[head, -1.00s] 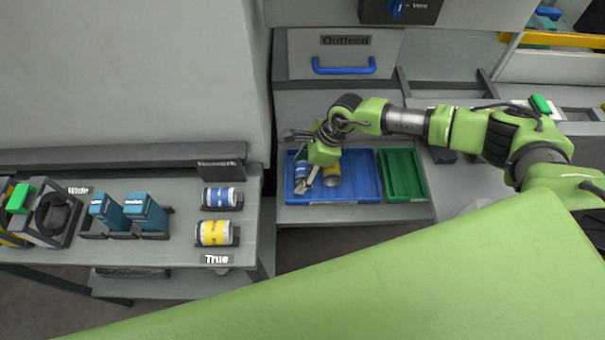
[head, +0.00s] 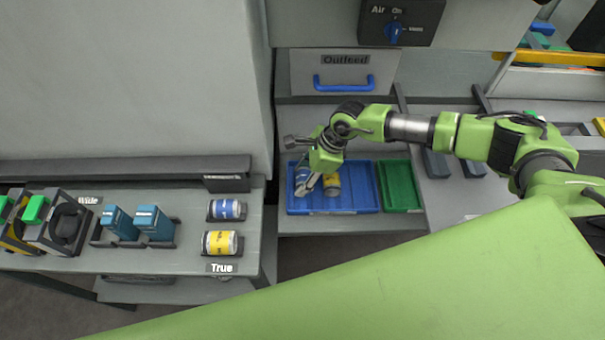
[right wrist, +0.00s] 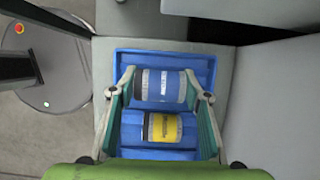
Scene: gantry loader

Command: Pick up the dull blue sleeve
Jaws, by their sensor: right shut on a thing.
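The dull blue sleeve (head: 302,177) has grey ends and lies in the left part of the blue tray (head: 364,190). My right gripper (head: 310,184) reaches down into the tray and is shut on it. In the right wrist view the sleeve (right wrist: 160,86) lies crosswise between the two fingers, one at each end. A yellow sleeve (right wrist: 163,128) lies beside it in the tray and also shows in the head view (head: 332,185). My gripper partly hides the blue sleeve in the head view. My left gripper is not in view.
A green tray (head: 402,187) stands right of the blue tray. The Outfeed drawer (head: 343,75) with a blue handle is behind. On the left bench another blue sleeve (head: 227,209) and another yellow sleeve (head: 221,243) rest on holders, near teal blocks (head: 120,222). A grey wall is close on the left.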

